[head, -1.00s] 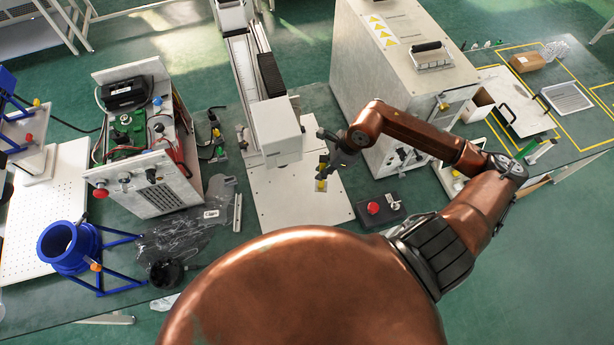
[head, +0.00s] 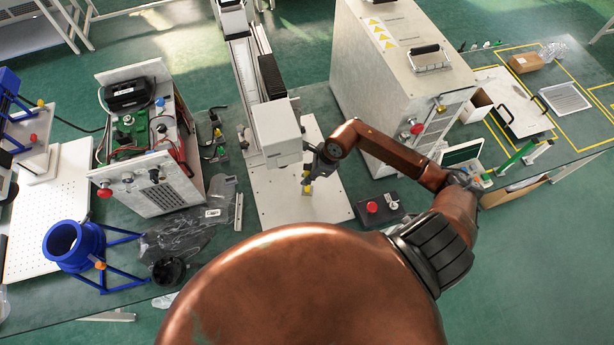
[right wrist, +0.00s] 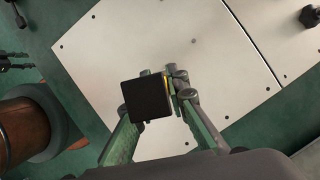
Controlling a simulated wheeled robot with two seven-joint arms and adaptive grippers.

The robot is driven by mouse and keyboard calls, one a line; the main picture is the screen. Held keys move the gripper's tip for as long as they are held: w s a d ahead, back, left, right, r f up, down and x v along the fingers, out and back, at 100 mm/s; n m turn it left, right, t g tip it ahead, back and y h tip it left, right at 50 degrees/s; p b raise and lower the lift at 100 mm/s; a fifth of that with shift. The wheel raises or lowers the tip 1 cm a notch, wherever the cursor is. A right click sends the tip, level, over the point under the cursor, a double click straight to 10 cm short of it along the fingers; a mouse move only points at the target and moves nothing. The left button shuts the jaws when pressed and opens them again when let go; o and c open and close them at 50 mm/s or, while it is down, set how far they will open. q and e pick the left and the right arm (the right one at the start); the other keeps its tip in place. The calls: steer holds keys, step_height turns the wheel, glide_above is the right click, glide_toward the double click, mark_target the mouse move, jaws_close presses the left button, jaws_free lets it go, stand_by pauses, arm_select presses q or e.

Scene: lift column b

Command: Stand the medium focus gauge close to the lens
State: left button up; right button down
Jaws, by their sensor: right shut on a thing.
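My right gripper (head: 309,174) is shut on a small gauge with yellow on it (head: 306,189), over the white plate. In the right wrist view the gauge shows as a black square end (right wrist: 147,98) with a yellow edge, between the two fingers. The white box-shaped head (head: 277,130) on the upright column hangs just left of the gripper. A lens under this head is not visible. The white base plate (head: 285,205) lies below the gripper; it also shows in the right wrist view (right wrist: 205,60). I cannot tell whether the gauge touches the plate. My left gripper is not in view.
A black box with a red button (head: 378,207) stands right of the plate. A large white cabinet (head: 385,85) stands behind my right arm. Left are an opened electronics unit (head: 150,140), a crumpled dark bag (head: 185,230) and a blue funnel stand (head: 75,245).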

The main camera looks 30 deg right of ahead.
steer(key=c, duration=1.9)
jaws_free()
steer(key=p+v, duration=0.6)
steer(key=v, duration=0.6)
steer(key=shift+p, duration=0.3)
steer(key=shift+a, duration=0.1)
